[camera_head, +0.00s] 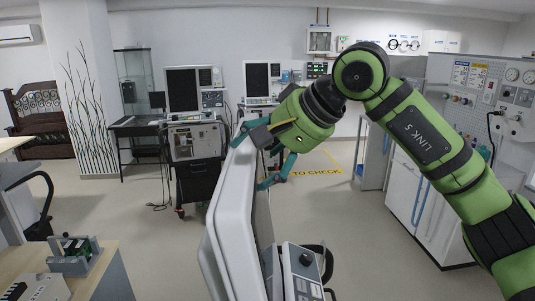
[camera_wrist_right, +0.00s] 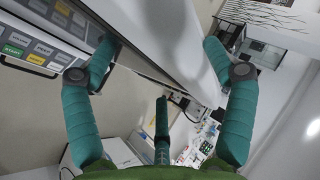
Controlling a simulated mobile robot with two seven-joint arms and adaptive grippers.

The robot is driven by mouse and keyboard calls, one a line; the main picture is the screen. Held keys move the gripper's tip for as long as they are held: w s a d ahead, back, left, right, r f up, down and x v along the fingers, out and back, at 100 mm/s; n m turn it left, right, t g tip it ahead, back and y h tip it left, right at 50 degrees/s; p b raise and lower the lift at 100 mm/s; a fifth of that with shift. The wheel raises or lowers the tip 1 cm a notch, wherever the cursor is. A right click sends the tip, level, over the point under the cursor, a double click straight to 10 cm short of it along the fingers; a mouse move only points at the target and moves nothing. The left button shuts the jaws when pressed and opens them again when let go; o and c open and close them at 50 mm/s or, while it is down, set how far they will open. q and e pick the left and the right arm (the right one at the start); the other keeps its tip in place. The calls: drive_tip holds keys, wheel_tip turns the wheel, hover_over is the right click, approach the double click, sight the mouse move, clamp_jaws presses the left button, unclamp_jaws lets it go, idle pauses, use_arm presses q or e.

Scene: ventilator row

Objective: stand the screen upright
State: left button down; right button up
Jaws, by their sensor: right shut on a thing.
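The screen (camera_head: 228,225) is a large white-framed panel, seen nearly edge-on in the middle of the head view. It stands steeply, leaning slightly, with its lower end cut off by the frame. My right gripper (camera_head: 252,160) is shut on its upper edge, one teal finger on each side. In the right wrist view, the white edge of the screen (camera_wrist_right: 165,30) runs between the two fingers of my right gripper (camera_wrist_right: 161,48). The screen's display face is mostly hidden in the head view. My left gripper is not in view.
A white unit with a dark knob (camera_head: 303,262) is close to the screen's lower right. Ventilator carts (camera_head: 193,143) stand behind. A bench (camera_head: 110,270) is at lower left and a white cabinet (camera_head: 425,215) at right. Open floor (camera_head: 365,250) lies between the unit and the cabinet.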

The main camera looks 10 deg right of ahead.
drive_tip(key=shift+s+a+f+g, duration=0.15)
drive_tip(key=shift+f, duration=0.4)
drive_tip(key=shift+s+a+f+g, duration=0.1)
drive_tip(key=shift+s+f+g, duration=0.05)
drive_tip(key=shift+f, duration=0.35)
drive_tip(key=o, duration=1.3)
drive_tip(key=shift+a, duration=0.1)
drive_tip(key=shift+o, duration=0.2)
drive_tip(key=shift+s+r, duration=0.1)
drive_tip(key=shift+r, duration=0.1)
drive_tip(key=shift+s+r, duration=0.1)
drive_tip(key=shift+r, duration=0.15)
drive_tip(key=v, duration=1.2)
drive_tip(key=shift+r, duration=0.1)
